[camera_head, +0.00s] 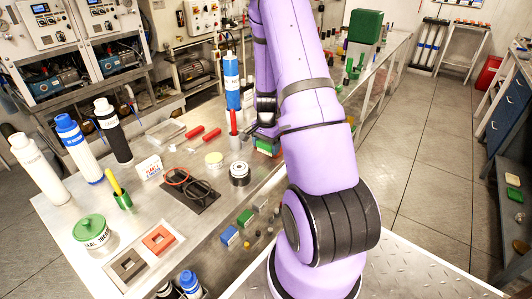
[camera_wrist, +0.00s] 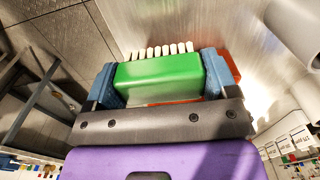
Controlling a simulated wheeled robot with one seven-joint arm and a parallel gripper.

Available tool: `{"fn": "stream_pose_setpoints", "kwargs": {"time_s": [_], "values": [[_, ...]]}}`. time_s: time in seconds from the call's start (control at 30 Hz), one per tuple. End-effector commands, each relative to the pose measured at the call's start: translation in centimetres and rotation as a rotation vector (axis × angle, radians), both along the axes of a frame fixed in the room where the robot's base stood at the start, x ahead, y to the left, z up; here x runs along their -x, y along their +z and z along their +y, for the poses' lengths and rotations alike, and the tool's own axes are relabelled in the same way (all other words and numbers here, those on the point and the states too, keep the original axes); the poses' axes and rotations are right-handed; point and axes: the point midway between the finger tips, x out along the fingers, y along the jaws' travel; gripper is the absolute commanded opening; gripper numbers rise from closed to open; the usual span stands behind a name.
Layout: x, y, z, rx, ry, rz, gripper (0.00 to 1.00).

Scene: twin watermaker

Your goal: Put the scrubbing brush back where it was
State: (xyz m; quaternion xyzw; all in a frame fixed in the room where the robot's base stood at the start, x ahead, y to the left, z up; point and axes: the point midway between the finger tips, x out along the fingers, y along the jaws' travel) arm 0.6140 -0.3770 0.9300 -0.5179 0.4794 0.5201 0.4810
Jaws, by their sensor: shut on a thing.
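The scrubbing brush is a green block with white bristles (camera_wrist: 158,72), held between the two blue fingers of my gripper (camera_wrist: 163,75) in the wrist view. Its bristles point away from my palm, toward the metal bench top. In the head view my gripper (camera_head: 264,130) is over the far right part of the bench, partly hidden by my purple arm. A bit of the green brush (camera_head: 266,146) shows below it. An orange-red patch (camera_wrist: 232,66) shows beside the right finger. Whether the brush touches the bench is hidden.
The steel bench (camera_head: 150,215) holds a grey cup with a red handle (camera_head: 234,140), a blue bottle (camera_head: 232,82), red pieces (camera_head: 205,134), a black ring part (camera_head: 239,174) and a dark mat (camera_head: 190,195). Bare steel lies around these. Floor (camera_head: 410,150) lies to the right.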

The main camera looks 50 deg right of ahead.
Motion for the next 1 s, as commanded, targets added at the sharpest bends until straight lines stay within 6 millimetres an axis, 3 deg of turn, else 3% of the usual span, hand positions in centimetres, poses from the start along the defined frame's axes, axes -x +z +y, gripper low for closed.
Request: {"fn": "stream_pose_setpoints", "kwargs": {"time_s": [0.27,0.63,0.67,0.73,1.0], "values": [[-0.1,-3.4,-0.1,-0.001,0.001,0.001,0.54],[-0.2,-3.8,-0.1,0.000,0.001,0.000,0.54],[-0.2,-3.8,-0.1,0.000,0.001,-0.001,0.82],[-0.2,-3.8,-0.1,0.001,0.001,-0.001,0.98],[-0.2,-3.6,-0.1,0.001,0.001,-0.001,1.00]]}}
